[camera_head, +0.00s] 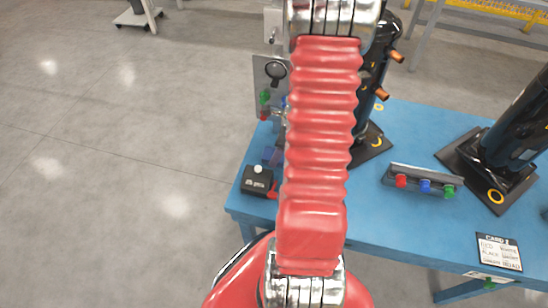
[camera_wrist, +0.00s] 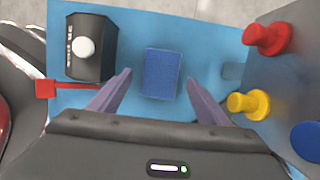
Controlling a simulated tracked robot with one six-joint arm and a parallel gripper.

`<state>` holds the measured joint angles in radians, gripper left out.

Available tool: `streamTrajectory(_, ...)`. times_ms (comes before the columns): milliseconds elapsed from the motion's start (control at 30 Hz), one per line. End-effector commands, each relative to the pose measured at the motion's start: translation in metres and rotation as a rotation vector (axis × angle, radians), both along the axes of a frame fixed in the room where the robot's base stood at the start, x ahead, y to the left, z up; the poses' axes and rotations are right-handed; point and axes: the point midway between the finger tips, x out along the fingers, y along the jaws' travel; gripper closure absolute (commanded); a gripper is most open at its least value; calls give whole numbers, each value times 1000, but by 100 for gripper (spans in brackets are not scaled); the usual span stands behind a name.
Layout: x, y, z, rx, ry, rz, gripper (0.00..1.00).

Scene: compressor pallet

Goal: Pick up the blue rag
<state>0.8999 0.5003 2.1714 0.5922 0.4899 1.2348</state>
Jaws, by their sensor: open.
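The blue rag (camera_wrist: 161,74) shows in the wrist view as a small, flat-looking rectangle on the lighter blue table top (camera_wrist: 215,18). My gripper (camera_wrist: 158,78) is open, with one purple finger on each side of the rag and a gap on both sides. Nothing is held. Whether the fingertips are level with the rag or above it I cannot tell. In the head view my red arm covers much of this area, and I cannot make out the rag clearly.
A black box with a white button (camera_wrist: 92,48) stands left of the rag, with a red-ended bar (camera_wrist: 46,88) below it. A grey panel with red (camera_wrist: 268,38) and yellow (camera_wrist: 248,103) knobs stands close on the right. A button strip (camera_head: 424,182) and dark cylinders stand farther right.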

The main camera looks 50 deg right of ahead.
Motion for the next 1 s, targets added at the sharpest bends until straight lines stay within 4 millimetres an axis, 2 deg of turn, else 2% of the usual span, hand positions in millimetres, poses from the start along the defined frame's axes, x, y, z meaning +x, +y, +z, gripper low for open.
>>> streamTrajectory(100, 3, 2, -15, 2, 2, 1, 30)
streamTrajectory(300, 7, 3, -29, 0, 1, 0, 30)
streamTrajectory(867, 7, 3, -30, 0, 1, 0, 30)
streamTrajectory(1000, 7, 3, -30, 0, 1, 0, 39)
